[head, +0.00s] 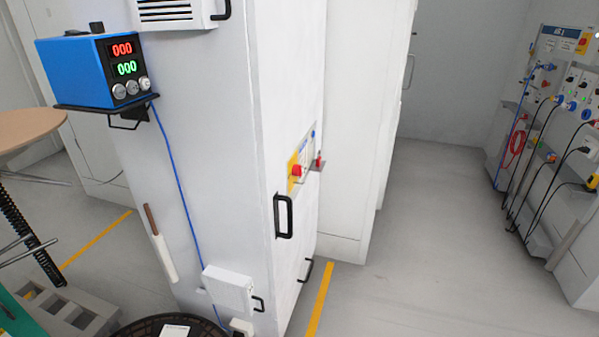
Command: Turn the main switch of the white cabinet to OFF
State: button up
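The white cabinet (262,120) stands in the middle of the head view, with its door side turned to the right and seen at a steep angle. A red rotary switch (296,171) on a yellow plate sits on that side, above a black door handle (283,216). This looks like the main switch; its ON or OFF position is too small to tell. A small red item (319,161) rests on a little grey bracket just right of the switch. My gripper is not in view.
A blue power supply (75,72) with lit displays sits on a shelf on the cabinet's left side. A round wooden stool seat (28,128) is at left. A panel with cables (565,100) stands at far right. The grey floor (430,240) right of the cabinet is clear.

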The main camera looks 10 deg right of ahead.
aim_at(297, 171)
jog(key=i+l, duration=0.4)
jog(key=i+l+z, duration=0.15)
jog(key=i+l, duration=0.25)
jog(key=i, duration=0.15)
jog(key=i+l, duration=0.35)
jog(key=i+l+z, duration=0.1)
jog(key=i+l, duration=0.25)
jog(key=i, duration=0.25)
